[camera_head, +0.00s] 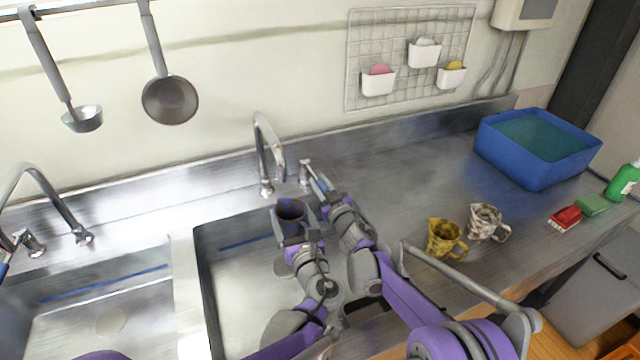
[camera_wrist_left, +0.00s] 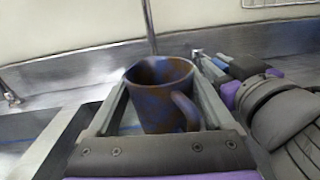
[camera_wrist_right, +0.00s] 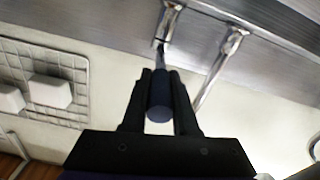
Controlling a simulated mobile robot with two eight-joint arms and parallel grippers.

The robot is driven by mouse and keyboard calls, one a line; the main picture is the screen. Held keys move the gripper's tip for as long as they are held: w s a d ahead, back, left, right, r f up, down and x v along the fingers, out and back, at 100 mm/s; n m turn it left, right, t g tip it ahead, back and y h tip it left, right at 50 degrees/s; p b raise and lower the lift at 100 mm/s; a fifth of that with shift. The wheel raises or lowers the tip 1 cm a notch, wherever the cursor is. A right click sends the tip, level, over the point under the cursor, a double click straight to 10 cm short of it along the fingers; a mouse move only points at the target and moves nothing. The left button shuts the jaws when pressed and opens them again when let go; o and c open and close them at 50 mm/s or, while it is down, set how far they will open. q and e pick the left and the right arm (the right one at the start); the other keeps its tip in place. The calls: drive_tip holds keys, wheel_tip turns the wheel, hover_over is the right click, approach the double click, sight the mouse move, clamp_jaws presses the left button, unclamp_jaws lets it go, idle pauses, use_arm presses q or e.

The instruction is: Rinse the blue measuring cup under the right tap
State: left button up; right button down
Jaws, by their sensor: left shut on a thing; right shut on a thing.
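The blue measuring cup (camera_head: 291,208) has a blue outside with brown patches. In the left wrist view the cup (camera_wrist_left: 160,95) is upright, its handle to the right. My left gripper (camera_head: 295,222) is shut on it, above the right basin and just below the right tap (camera_head: 262,150). I cannot make out any water stream. My right gripper (camera_head: 322,188) is shut at the right tap's lever (camera_head: 306,172), behind the basin's right corner. In the right wrist view its fingers (camera_wrist_right: 160,85) close on a dark blue cylindrical grip (camera_wrist_right: 159,100).
A yellow stained cup (camera_head: 444,238) and a white stained cup (camera_head: 484,222) stand on the right counter. A blue tub (camera_head: 535,150), a red brush (camera_head: 565,217) and a green sponge (camera_head: 592,204) are farther right. Another tap (camera_head: 45,185) stands over the left basin.

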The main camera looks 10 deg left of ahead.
idle(0.6)
drive_tip(key=d+n+g+y, duration=0.1)
drive_tip(key=w+d+n+g+y, duration=0.1)
drive_tip(key=shift+w+y, duration=0.3)
drive_tip(key=c, duration=0.7)
unclamp_jaws()
drive_tip(key=v, duration=1.2)
drive_tip(key=shift+r, duration=0.15)
